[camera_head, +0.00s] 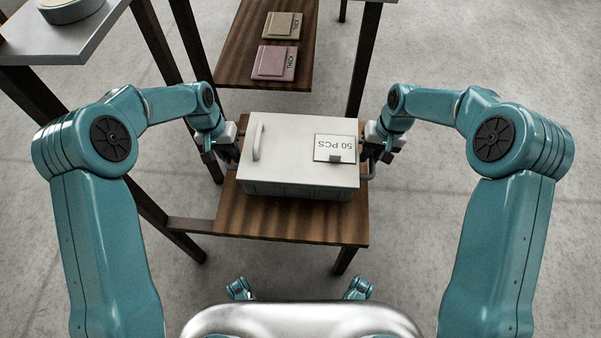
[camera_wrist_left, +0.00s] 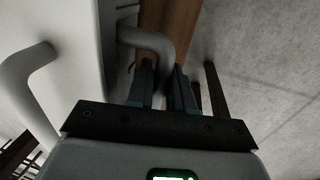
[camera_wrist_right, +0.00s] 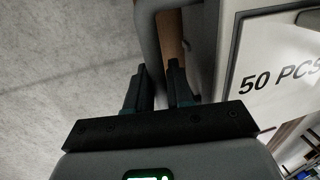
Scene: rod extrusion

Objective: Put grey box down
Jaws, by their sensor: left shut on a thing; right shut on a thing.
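The grey box (camera_head: 290,155) has a pale lid with a handle (camera_head: 258,141) and a "50 PCS" label (camera_head: 338,147). It is level over the brown wooden table (camera_head: 290,222); I cannot tell whether its underside touches the wood. My left gripper (camera_head: 230,155) is shut on the box's left side handle, a grey bar also seen in the left wrist view (camera_wrist_left: 150,40). My right gripper (camera_head: 371,160) is shut on the right side handle, which shows in the right wrist view (camera_wrist_right: 150,45). The box hides much of the tabletop.
A wooden shelf (camera_head: 235,65) behind the box holds a tan book-like block (camera_head: 282,25) and a pink one (camera_head: 274,62). A grey table (camera_head: 75,45) with a round item stands at the far left. Bare table shows in front of the box.

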